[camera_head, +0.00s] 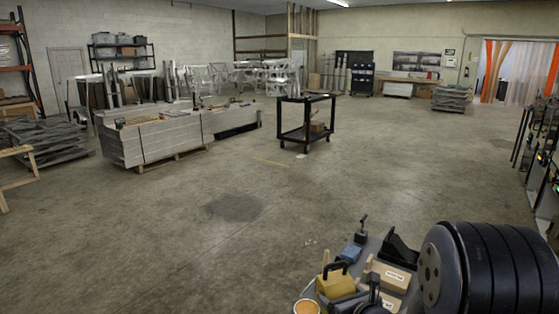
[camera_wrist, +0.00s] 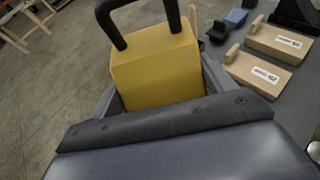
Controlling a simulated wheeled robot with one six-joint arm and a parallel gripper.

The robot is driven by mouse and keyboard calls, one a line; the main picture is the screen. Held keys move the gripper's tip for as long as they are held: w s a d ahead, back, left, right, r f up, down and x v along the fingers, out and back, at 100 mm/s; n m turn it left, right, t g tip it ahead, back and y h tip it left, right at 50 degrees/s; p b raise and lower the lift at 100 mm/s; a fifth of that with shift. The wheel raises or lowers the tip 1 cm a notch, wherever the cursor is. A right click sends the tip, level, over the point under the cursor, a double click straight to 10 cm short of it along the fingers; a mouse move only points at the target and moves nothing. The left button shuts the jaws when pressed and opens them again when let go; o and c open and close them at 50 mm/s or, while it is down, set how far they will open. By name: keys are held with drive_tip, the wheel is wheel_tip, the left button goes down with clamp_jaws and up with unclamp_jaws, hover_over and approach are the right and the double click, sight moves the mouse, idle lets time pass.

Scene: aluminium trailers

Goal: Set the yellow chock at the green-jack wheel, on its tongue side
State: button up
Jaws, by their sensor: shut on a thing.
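The yellow chock (camera_wrist: 156,62) is a yellow block with a black loop handle. It fills the upper middle of the wrist view, between the grey fingers of my gripper (camera_wrist: 162,92). My gripper is shut on it. In the head view the yellow chock (camera_head: 336,282) shows at the bottom, low over or on the grey tray; I cannot tell whether it touches it. The dark gripper body hides the chock's near end in the wrist view. No trailer, green jack or trailer wheel can be made out in either view.
Wooden chocks with white labels (camera_wrist: 254,73), a blue chock (camera_wrist: 236,18) and a black chock (camera_head: 399,247) lie beside the yellow one on the grey tray. A black cart (camera_head: 305,118) stands mid-floor, and a long pale stack (camera_head: 165,140) is at left. The floor between is clear.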

sight(341, 289)
wheel_tip(341, 289, up, 6)
drive_tip(key=p, duration=0.4)
drive_tip(key=shift+f, duration=0.1)
drive_tip(key=shift+f, duration=0.15)
